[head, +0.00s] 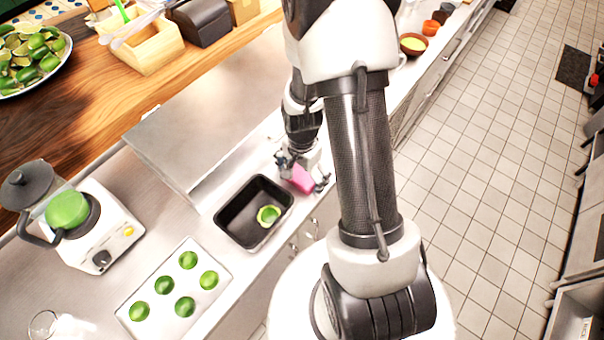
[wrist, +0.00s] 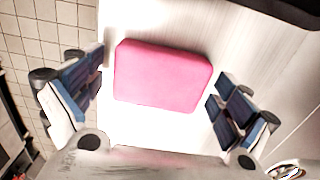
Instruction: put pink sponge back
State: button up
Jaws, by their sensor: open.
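The pink sponge (head: 301,179) lies on the metal counter near its front edge, just right of the black tray. In the wrist view the sponge (wrist: 161,76) lies flat between the two fingers, with a gap on each side. My gripper (head: 303,172) is over the sponge, and it also shows in the wrist view (wrist: 158,95). It is open, with one finger on each side of the sponge. My arm hides part of the counter behind it in the head view.
The black tray (head: 228,226) holds a cut lime (head: 268,215). A white board (head: 160,318) with several limes and a juicer (head: 97,235) stand to the left. A raised metal surface (head: 205,120) is behind the tray. Bowls (head: 413,44) stand farther along the counter.

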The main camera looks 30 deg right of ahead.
notch_tip(320, 180, up, 12)
jog(key=r+p, duration=0.1)
jog(key=p, duration=0.3)
notch_tip(320, 180, up, 13)
jog(key=n+t, duration=0.2)
jog(key=n, duration=0.4)
send_over(302, 174)
jog(key=s+a, duration=0.3)
jog(key=a, duration=0.3)
jog(key=s+a+r+n+t, duration=0.2)
jog(key=s+a+r+n, duration=0.2)
jog(key=s+r+n, duration=0.4)
jog(key=s, duration=0.2)
jog(key=shift+s+a+r+t, duration=0.25)
jog(key=shift+s+a+t, duration=0.05)
jog(key=shift+s+a, duration=0.05)
notch_tip(302, 174, down, 6)
jog(key=b, duration=0.6)
jog(key=shift+r, duration=0.25)
